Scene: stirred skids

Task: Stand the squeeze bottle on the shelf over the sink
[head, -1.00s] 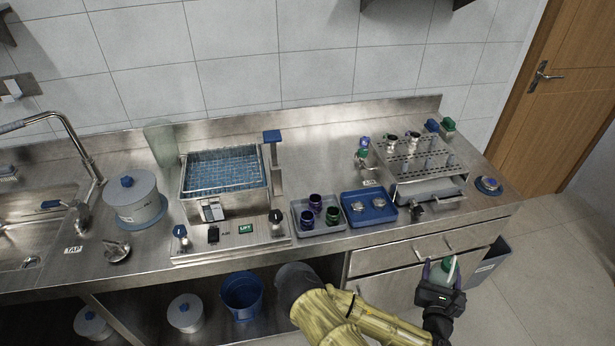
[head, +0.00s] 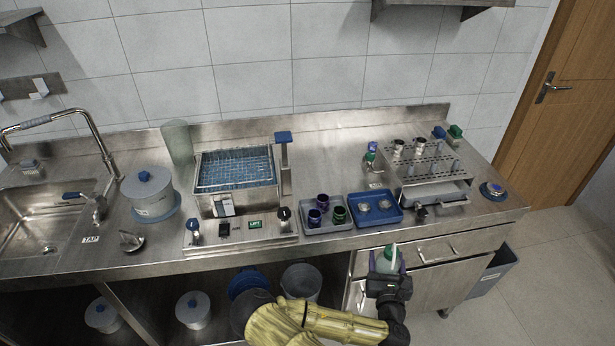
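My gripper (head: 387,268) is in front of the drawers, below the counter's front edge. It is shut on the squeeze bottle, a whitish bottle with a green collar and a pale spout (head: 391,258). The bottle is upright, and its lower part is hidden by the gripper. The sink (head: 35,215) is at the far left of the steel counter, with a tall tap (head: 80,125) over it. A steel shelf (head: 20,28) is on the wall at the upper left, above the sink, and is cut off by the frame edge.
A lidded pot (head: 150,198) and a bath with a blue rack (head: 236,170) stand on the counter. A grey tray (head: 326,228), a blue tray (head: 372,222) and a perforated rack (head: 428,160) stand to the right. Another shelf (head: 440,8) is at the upper right.

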